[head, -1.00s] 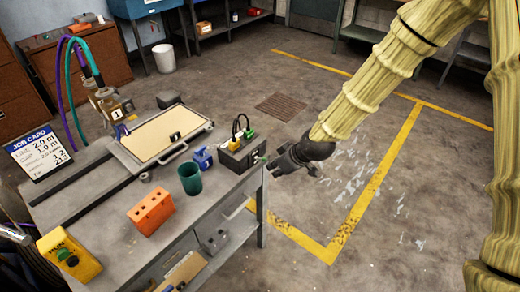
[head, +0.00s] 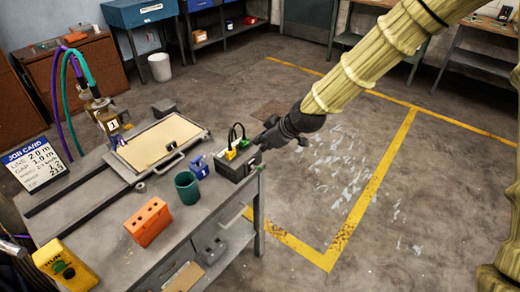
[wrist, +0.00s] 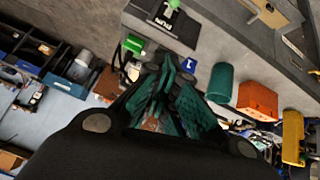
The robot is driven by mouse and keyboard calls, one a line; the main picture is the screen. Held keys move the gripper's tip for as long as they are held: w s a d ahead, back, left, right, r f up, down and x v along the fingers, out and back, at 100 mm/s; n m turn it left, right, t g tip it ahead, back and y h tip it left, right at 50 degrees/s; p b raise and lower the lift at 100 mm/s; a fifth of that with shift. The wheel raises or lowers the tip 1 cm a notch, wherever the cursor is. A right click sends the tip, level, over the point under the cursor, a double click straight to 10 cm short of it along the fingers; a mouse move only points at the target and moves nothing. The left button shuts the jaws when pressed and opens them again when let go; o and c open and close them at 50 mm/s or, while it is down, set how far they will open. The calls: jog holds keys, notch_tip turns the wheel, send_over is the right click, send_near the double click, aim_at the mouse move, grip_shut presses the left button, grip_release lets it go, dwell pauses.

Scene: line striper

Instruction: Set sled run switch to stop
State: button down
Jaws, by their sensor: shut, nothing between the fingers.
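A dark grey box (head: 237,165) stands at the bench's right end, with a green and a yellow plug and black cables on top. In the wrist view the dark box (wrist: 150,28) is at the top, with upside-down lettering that looks like RUN and a small green part (wrist: 172,4) above it. I cannot tell the switch's setting. A yellow box (head: 65,266) at the front left also has lettering that looks like RUN, with a dark knob. My gripper (head: 285,135) is shut and empty, just behind and right of the dark box. Its green-padded fingers show in the wrist view (wrist: 172,95).
The grey bench (head: 180,235) also holds a blue block (head: 198,167), a green cup (head: 187,188), an orange block (head: 148,221) and a framed tan panel (head: 160,140). A job card (head: 34,163) stands at left. The floor right of the bench is open.

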jog(key=p+x, duration=0.1)
jog(key=x, duration=0.2)
jog(key=d+p+x, duration=0.1)
jog(key=x, duration=0.2)
jog(key=f+p+x, duration=0.1)
jog(key=p+x, duration=0.1)
jog(key=x, duration=0.1)
jog(key=shift+s+f, duration=0.15)
jog(key=shift+f, duration=0.25)
jog(key=shift+s+d+f, duration=0.2)
jog(key=shift+d+f, duration=0.35)
jog(key=shift+f, duration=0.25)
jog(key=shift+f, duration=0.2)
jog(key=shift+s+d+b, duration=0.1)
jog(key=shift+d+b, duration=0.1)
jog(key=shift+b, duration=0.25)
jog(key=shift+a+t+y+b, duration=0.1)
jog(key=shift+t+y+b, duration=0.2)
jog(key=shift+b, duration=0.1)
